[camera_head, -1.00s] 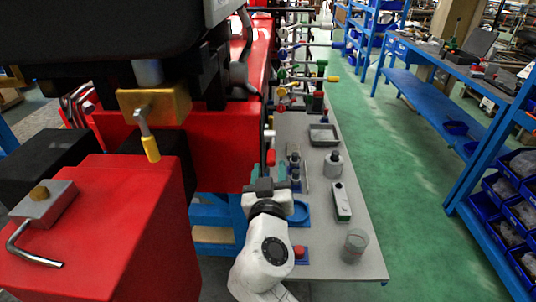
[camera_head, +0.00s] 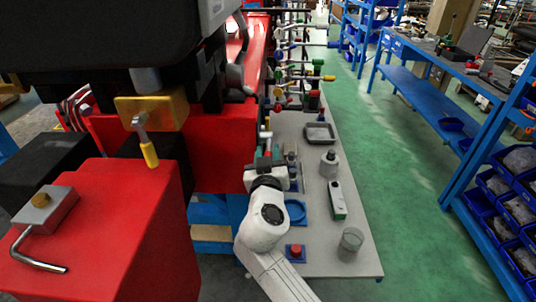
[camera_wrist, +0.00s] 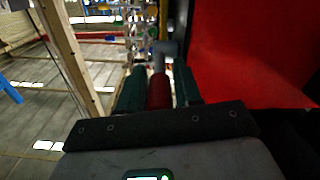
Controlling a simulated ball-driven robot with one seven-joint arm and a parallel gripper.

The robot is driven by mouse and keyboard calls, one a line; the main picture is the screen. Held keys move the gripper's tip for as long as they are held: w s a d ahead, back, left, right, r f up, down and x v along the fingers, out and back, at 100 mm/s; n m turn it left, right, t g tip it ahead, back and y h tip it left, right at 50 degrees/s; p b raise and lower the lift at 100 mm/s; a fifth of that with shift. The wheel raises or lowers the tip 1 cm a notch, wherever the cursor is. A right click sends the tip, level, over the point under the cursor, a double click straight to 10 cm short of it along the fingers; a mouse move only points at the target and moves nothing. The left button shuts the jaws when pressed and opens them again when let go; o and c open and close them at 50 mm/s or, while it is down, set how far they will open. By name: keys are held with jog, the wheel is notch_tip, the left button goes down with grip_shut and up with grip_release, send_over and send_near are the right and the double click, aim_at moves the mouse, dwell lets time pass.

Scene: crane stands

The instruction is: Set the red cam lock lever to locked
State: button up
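The red cam lock lever (camera_wrist: 159,92) shows in the wrist view as a red grip on a grey shaft, pointing towards my wrist. My gripper (camera_wrist: 159,86) has its two dark green fingers on either side of that grip, with no clear gap between. In the head view my gripper (camera_head: 267,158) is at the right side of the red machine body, over the left edge of the grey bench. The lever is mostly hidden there by the fingers. The lever's pivot is hard to make out.
A yellow-tipped lever (camera_head: 148,152) hangs from a brass block on the machine. The grey bench (camera_head: 325,262) holds a glass jar (camera_head: 350,244), a bottle (camera_head: 329,164), a tray (camera_head: 319,133) and a red button (camera_head: 296,250). The green aisle to the right is clear.

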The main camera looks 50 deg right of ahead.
grip_shut()
jog(key=shift+f+b, duration=0.15)
jog(key=shift+b, duration=0.25)
